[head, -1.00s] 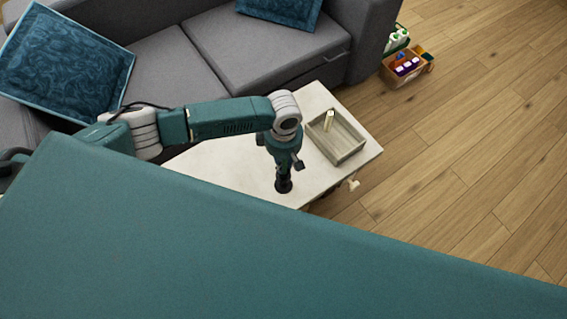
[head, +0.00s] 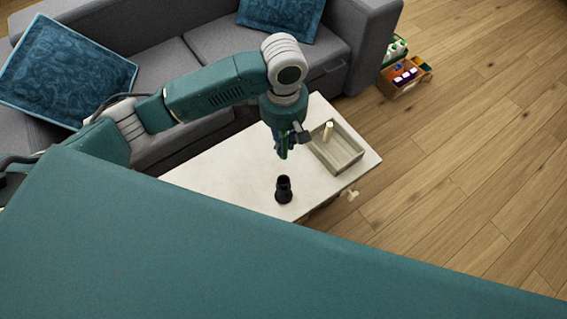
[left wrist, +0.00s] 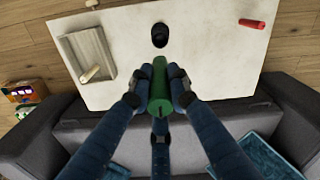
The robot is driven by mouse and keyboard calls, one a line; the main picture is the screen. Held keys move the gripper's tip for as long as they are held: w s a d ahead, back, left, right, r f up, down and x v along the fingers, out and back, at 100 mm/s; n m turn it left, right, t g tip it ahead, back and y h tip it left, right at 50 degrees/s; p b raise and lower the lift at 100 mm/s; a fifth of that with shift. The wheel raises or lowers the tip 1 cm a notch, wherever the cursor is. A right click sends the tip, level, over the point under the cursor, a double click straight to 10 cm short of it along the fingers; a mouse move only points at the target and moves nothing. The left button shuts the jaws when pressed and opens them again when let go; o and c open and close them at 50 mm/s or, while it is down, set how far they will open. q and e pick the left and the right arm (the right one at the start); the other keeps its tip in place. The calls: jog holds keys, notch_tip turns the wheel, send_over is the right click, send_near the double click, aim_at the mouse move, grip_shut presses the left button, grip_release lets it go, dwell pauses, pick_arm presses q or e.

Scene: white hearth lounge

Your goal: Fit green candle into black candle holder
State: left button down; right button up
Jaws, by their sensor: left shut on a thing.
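The green candle (left wrist: 160,92) is between the fingers of my left gripper (head: 282,150), which is shut on it. In the head view, the fingers mostly hide the candle. The black candle holder (head: 283,190) stands upright on the table, below the gripper and apart from the candle. It also shows in the left wrist view (left wrist: 160,35), beyond the candle's far end. My right gripper is not in view.
A wooden tray (head: 352,166) with a cream candle (head: 328,131) sits on the white table (head: 225,180). A red candle (left wrist: 252,23) lies at the table's other end in the left wrist view. A grey sofa (head: 225,45) stands behind.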

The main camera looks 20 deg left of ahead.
aim_at(282, 159)
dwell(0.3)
pick_arm(q)
notch_tip(282, 159, down, 19)
jog(key=shift+f, duration=0.2)
jog(key=c, duration=1.6)
grip_release()
jog(key=shift+c, duration=0.2)
jog(key=shift+f+b, duration=0.15)
jog(key=shift+b, duration=0.25)
jog(key=shift+f+b, duration=0.25)
jog(key=shift+b, duration=0.25)
notch_tip(282, 159, up, 11)
jog(key=shift+a+r+p, duration=0.1)
jog(key=shift+a+p, duration=0.05)
jog(key=shift+p, duration=0.3)
